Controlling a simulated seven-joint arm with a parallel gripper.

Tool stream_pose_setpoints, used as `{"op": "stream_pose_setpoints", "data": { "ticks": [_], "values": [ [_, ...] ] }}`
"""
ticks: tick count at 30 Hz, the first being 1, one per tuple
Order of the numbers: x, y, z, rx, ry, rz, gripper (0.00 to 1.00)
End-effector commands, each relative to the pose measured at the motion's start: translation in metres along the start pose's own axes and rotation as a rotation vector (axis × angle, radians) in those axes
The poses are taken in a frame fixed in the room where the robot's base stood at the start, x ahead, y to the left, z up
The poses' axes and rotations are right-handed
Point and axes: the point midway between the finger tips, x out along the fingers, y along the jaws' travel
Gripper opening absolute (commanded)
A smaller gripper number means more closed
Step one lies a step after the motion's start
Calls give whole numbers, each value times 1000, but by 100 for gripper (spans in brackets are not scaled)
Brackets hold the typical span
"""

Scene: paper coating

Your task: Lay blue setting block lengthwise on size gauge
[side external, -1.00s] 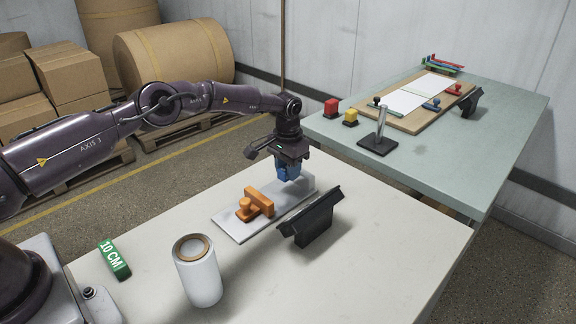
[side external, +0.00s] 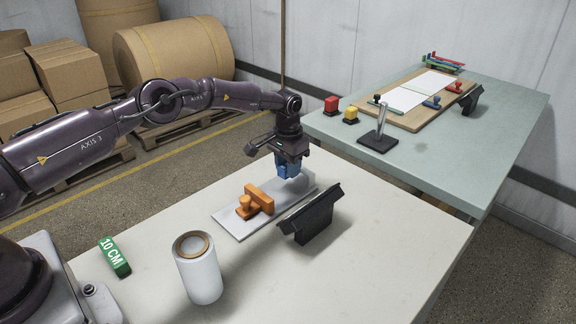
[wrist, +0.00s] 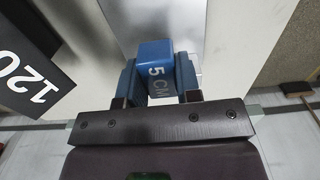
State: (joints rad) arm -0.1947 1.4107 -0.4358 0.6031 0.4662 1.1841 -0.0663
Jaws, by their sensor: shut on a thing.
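My gripper (side external: 289,170) is shut on the blue setting block, above the far end of a flat grey plate. In the wrist view the blue block (wrist: 155,58) sits between the fingers, with "5 CM" on the face towards the camera. The grey plate (side external: 238,224), which looks like the size gauge, lies on the near table with an orange crosspiece and knob (side external: 259,199) on it. In the side view the fingers and the block are hard to tell apart. The gap between block and plate is hard to judge.
A black wedge-shaped tool (side external: 312,216) stands right of the plate. The far table (side external: 450,165) holds a board and a metal-posted stand (side external: 380,135). The near table's right side is clear.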

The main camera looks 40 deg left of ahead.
Motion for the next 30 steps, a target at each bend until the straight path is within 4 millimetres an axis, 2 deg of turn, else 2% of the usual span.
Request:
{"op": "stream_pose_setpoints", "data": {
  "ticks": [17,30],
  "values": [
    [0,0,0,0,1,0,8],
    [10,0,0,0,0,0,8]
  ]
}}
